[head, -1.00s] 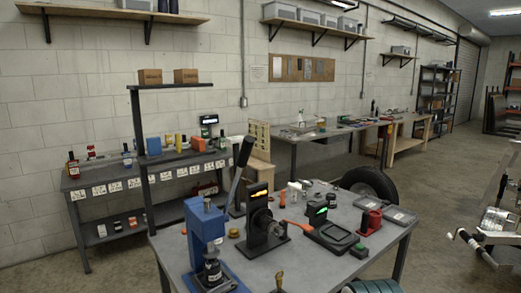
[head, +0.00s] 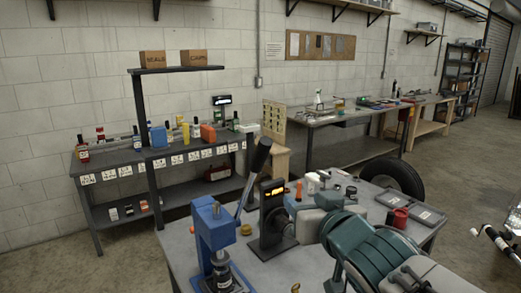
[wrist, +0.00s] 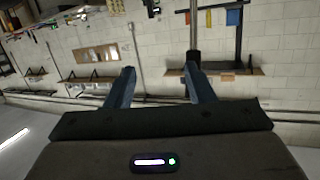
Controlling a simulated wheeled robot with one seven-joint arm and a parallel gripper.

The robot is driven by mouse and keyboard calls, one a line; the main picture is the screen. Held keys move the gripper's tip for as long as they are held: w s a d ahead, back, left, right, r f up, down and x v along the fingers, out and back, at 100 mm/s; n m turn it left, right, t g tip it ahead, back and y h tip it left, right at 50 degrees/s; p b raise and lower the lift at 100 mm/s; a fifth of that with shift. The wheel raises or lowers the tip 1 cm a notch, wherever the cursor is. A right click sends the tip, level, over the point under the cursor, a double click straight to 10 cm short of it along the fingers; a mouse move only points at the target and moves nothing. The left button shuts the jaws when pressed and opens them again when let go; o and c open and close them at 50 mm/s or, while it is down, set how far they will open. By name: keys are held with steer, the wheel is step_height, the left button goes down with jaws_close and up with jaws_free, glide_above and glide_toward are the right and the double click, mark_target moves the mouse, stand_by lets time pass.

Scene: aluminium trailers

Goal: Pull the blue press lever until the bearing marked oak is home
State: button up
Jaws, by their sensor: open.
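The blue press (head: 214,240) stands at the near left of the workbench. Its lever (head: 252,180) is a grey rod with a black grip, tilted up and to the right. The lever also shows in the wrist view (wrist: 193,58), its dark grip close to the right-hand fingertip; I cannot tell whether they touch. My gripper (wrist: 159,73) is open, with nothing seen held between its fingers. A dark part (head: 222,279) sits under the press ram. I cannot read any oak mark, and how deep the bearing sits is not visible.
My teal arm covers the bench's right middle. A red item (head: 400,217) and grey trays (head: 425,214) lie behind it. A shelved side bench (head: 110,166) stands at the back left.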

mark_target(264, 159)
steer(key=a+r+n+t+y, duration=0.1)
steer(key=a+r+n+y, duration=0.15)
steer(key=r, duration=0.25)
steer(key=shift+m+y, duration=0.35)
steer(key=shift+m, duration=0.1)
steer(key=x, duration=0.4)
steer(key=p+x, duration=0.1)
steer(key=x, duration=0.4)
steer(key=p+x, duration=0.1)
steer(key=x, duration=0.3)
steer(key=shift+a+f, duration=0.1)
steer(key=shift+a, duration=0.4)
jaws_close()
